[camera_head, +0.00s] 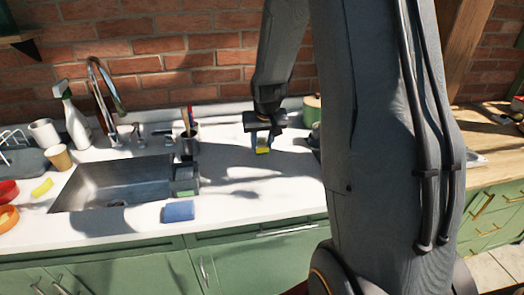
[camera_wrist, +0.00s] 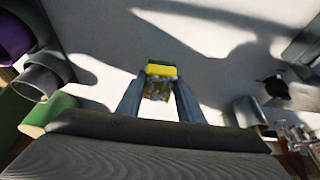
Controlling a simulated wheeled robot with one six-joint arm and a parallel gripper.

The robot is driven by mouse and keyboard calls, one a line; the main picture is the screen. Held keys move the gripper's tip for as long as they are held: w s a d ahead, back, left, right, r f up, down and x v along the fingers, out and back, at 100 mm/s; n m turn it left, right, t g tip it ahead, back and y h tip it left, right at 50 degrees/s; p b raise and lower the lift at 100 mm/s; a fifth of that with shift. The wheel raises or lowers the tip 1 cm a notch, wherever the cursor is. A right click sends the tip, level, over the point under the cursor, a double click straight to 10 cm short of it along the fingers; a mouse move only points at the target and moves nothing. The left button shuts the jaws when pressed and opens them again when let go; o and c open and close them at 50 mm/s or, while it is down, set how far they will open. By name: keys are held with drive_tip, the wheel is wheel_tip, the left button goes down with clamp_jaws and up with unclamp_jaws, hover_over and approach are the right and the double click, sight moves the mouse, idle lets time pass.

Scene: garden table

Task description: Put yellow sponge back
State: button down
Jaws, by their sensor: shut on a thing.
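The yellow sponge (camera_head: 262,150) is small and yellow with a green layer. My gripper (camera_head: 262,141) is shut on it above the white counter, right of the sink. The sponge also shows in the wrist view (camera_wrist: 160,76), between my two grey fingers (camera_wrist: 159,100). The gap between the sponge and the counter is hard to judge. A sponge holder (camera_head: 184,183) with something green in it is at the sink's right edge.
The metal sink (camera_head: 110,187) is at the left. A blue sponge or cloth (camera_head: 179,211) lies at the front of the counter. A utensil cup (camera_head: 189,140) stands behind the holder. A green pot (camera_head: 312,110) stands near my arm. Counter (camera_head: 240,205) right of the blue piece is clear.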

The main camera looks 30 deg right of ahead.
sight(262, 147)
drive_tip(key=shift+f, duration=1.95)
drive_tip(key=shift+f, duration=0.15)
drive_tip(key=c, duration=1.2)
unclamp_jaws()
drive_tip(key=shift+r, duration=0.3)
drive_tip(key=b+v, duration=0.2)
drive_tip(key=v, duration=0.9)
drive_tip(key=s+a+f+n+g, duration=0.1)
drive_tip(key=s+a, duration=0.3)
drive_tip(key=s, duration=0.1)
drive_tip(key=s+a+f+n+g, duration=0.1)
drive_tip(key=s+a+f, duration=0.1)
drive_tip(key=s+a, duration=0.3)
drive_tip(key=s+a+f+n+y, duration=0.1)
drive_tip(key=s+a+f, duration=0.1)
drive_tip(key=s+a, duration=0.2)
drive_tip(key=shift+s+a+g, duration=0.2)
drive_tip(key=shift+s, duration=0.6)
drive_tip(key=shift+s+a+g, duration=0.2)
drive_tip(key=shift+s, duration=0.65)
